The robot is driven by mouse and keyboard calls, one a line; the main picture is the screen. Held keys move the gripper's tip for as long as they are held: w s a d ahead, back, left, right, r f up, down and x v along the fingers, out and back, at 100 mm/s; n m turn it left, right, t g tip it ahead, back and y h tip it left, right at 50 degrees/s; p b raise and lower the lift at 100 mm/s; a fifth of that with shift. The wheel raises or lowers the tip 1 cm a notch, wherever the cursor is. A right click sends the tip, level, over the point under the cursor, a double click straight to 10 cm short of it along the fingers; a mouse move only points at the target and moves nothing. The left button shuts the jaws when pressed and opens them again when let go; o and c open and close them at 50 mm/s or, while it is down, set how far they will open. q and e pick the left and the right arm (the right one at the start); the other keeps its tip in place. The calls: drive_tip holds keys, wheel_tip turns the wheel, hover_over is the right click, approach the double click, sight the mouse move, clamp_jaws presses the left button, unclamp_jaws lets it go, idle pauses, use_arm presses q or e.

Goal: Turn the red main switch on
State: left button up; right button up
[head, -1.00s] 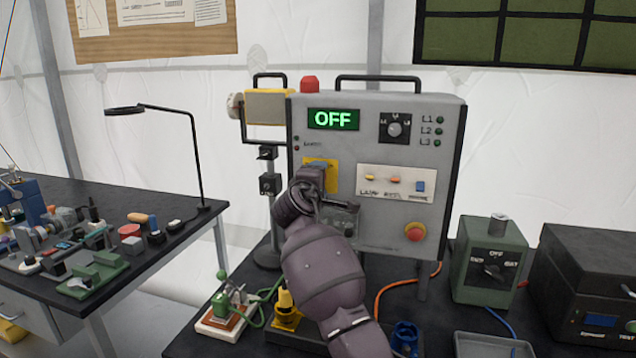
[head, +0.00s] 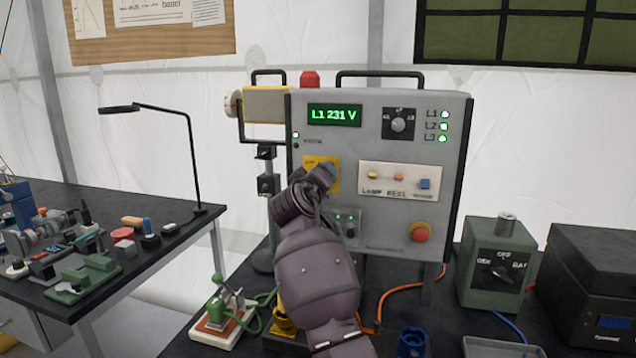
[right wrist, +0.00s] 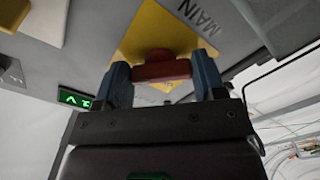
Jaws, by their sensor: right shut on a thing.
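The red main switch (right wrist: 162,71) sits on a yellow plate (right wrist: 165,28) marked MAIN, seen in the right wrist view. My right gripper (right wrist: 160,62) is shut on its red handle, one blue-grey finger on each side. In the head view the same yellow plate (head: 334,170) shows on the grey panel (head: 350,240), and my right gripper (head: 325,172) covers the switch handle. The panel display (head: 334,115) reads "L1 231 V". The L1, L2 and L3 lamps (head: 444,127) are lit green. My left gripper is not in view.
A green box (head: 497,265) with a dial stands right of the panel. A cluttered side table (head: 100,215) with a lamp is at left.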

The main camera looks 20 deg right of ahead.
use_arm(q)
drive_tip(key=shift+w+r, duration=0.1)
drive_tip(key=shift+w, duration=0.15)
use_arm(e)
drive_tip(key=shift+f, duration=0.1)
drive_tip(key=o, duration=0.9)
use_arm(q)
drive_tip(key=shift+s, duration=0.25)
use_arm(e)
drive_tip(key=shift+s, duration=0.1)
